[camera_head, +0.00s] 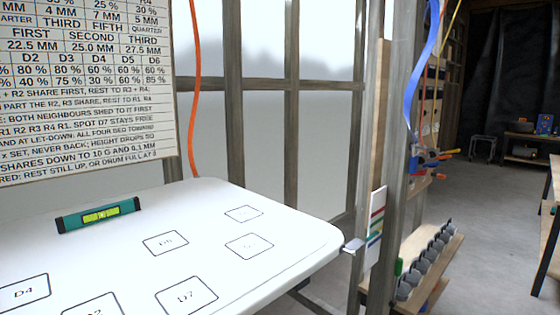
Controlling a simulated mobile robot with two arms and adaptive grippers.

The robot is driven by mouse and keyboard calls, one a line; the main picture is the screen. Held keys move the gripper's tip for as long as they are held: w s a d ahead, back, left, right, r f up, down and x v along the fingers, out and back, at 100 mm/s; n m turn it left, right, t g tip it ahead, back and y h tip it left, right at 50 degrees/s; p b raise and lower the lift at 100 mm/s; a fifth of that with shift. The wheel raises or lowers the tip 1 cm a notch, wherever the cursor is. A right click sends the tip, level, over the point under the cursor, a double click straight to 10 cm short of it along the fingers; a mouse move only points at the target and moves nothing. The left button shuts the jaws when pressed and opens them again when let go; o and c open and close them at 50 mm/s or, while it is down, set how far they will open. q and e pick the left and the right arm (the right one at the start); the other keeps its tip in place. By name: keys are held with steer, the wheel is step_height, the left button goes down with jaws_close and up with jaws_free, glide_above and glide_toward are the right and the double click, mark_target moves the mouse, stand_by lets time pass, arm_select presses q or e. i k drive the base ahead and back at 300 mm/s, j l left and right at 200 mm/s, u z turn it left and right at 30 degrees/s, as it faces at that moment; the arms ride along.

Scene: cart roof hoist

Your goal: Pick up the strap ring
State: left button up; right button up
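I cannot make out a strap ring for certain in the head view. An orange strap (193,90) hangs down in front of the window frame, and its lower end drops behind the white table's back edge. A blue strap (421,75) hangs beside the metal post on the right. Its lower end runs down near some small blue, red and orange items, where a ring cannot be told apart. Neither of my grippers is in view.
A white table (300,236) with marked squares carries a green level (99,214). A printed board (85,95) hangs at left. Right of the post (398,170), a wooden rack (437,258) holds several dark grey pieces. Open floor (490,200) lies at right.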

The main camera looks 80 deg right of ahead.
mark_target(414, 160)
steer(key=z, duration=3.35)
